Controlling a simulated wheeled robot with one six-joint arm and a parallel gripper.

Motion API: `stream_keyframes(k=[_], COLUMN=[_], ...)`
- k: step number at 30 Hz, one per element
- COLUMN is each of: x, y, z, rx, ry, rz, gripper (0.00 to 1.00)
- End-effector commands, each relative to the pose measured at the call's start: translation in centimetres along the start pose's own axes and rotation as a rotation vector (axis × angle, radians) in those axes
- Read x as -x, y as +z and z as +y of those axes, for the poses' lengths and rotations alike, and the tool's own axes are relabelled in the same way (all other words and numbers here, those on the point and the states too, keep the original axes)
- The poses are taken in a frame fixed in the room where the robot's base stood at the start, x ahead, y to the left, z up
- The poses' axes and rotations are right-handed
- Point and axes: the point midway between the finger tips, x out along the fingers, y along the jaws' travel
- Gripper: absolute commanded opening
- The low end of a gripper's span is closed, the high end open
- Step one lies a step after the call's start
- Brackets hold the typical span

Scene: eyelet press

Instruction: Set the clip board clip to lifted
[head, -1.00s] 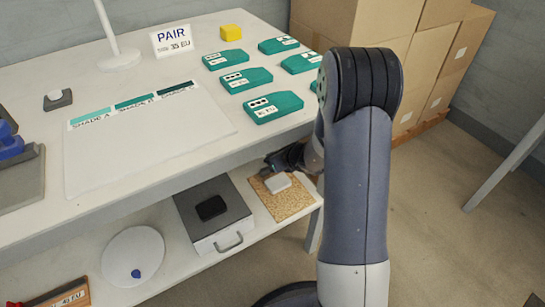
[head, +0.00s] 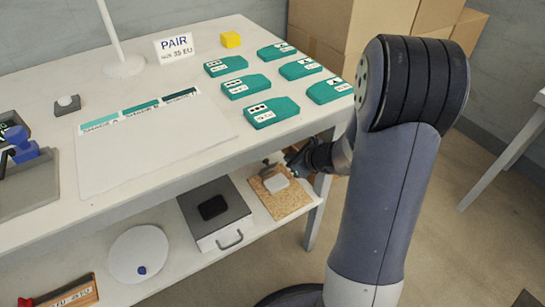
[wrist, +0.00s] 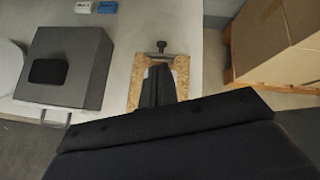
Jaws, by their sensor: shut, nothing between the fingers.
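The clip board (head: 290,203) is a speckled tan board on the lower shelf, near its right end. A small white block or pad (head: 276,184) lies on it. A grey clip piece (head: 266,170) shows at its far edge. In the wrist view the clip (wrist: 161,47) is a dark knob and crossbar at the board's (wrist: 135,92) far end; I cannot tell its position. My gripper (head: 289,158) is shut and empty, just above and beside the board's far right. In the wrist view its fingers (wrist: 159,70) cover the board's middle, hiding the white pad.
A grey box with a handle (head: 225,222) and black pad stands left of the board. A white disc (head: 138,254) lies farther left. The tabletop (head: 200,160) overhangs the shelf. Cardboard boxes (wrist: 270,45) stand on a pallet to the right.

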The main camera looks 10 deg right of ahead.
Motion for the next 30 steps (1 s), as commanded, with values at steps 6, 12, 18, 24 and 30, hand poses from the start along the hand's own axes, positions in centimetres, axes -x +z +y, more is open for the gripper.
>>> stream_keyframes(k=[6, 12, 18, 24, 30], x=[-1.7, -3.0, -4.2, -5.2, -5.8], y=[-0.3, -0.3, -0.1, 0.3, 0.8], z=[0.5, 0.7, 0.7, 0.7, 0.5], rx=[0.518, 1.067, 1.623, 2.154, 2.568], ry=[0.014, 0.028, 0.043, 0.061, 0.079], rz=[0.02, 0.04, 0.062, 0.087, 0.115], gripper=[0.0, 0.0, 0.0, 0.0, 0.0])
